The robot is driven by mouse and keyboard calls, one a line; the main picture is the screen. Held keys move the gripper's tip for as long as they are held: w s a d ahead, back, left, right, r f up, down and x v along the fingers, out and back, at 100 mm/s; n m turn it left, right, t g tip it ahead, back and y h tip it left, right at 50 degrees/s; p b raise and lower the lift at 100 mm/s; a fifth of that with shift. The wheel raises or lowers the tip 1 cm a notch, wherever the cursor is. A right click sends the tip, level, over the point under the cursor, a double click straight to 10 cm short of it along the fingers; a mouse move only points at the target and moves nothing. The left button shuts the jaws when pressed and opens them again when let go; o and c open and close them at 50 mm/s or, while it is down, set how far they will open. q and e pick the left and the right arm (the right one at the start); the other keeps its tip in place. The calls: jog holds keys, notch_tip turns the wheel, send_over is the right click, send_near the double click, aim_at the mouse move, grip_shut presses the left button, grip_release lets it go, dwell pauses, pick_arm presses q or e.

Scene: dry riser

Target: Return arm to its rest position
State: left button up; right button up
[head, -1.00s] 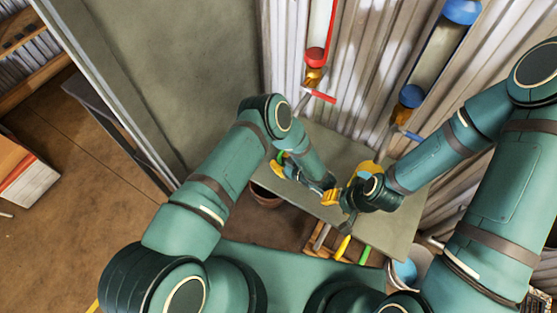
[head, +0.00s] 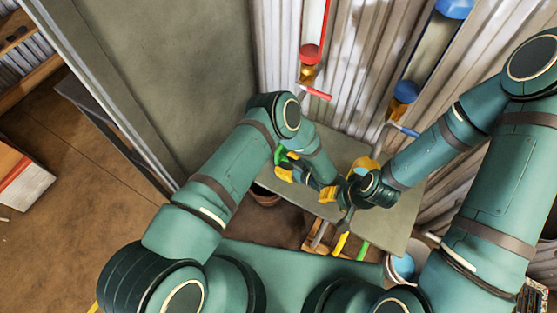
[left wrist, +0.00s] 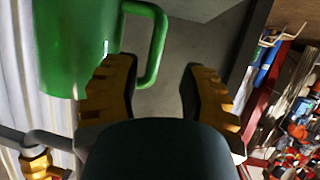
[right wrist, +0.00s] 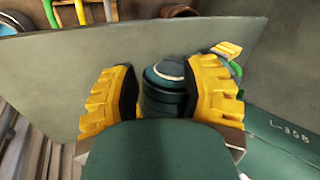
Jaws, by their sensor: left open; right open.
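My left arm bends at its elbow and reaches down over the grey bench (head: 400,225) in the head view. The left gripper (left wrist: 162,85) is open with nothing between its fingers in the left wrist view. A green mug-like vessel (left wrist: 75,45) with a handle is close beside its left finger; whether they touch I cannot tell. My right arm reaches in from the right, its wrist close to the left gripper in the head view. The right gripper (right wrist: 160,88) is open; a dark teal cylindrical part shows between or beyond its fingers, and I cannot tell whether it touches.
A red-handled valve (head: 317,92) and a blue-handled valve (head: 403,128) hang on clear tubes along the corrugated wall. Coloured tool handles (head: 340,243) and a bucket (head: 402,267) are near the bench's front. Open floor lies left.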

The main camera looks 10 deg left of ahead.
pick_arm(q)
jog(key=shift+v, duration=1.7)
jog(key=shift+s+f, duration=0.1)
jog(key=shift+f, duration=0.05)
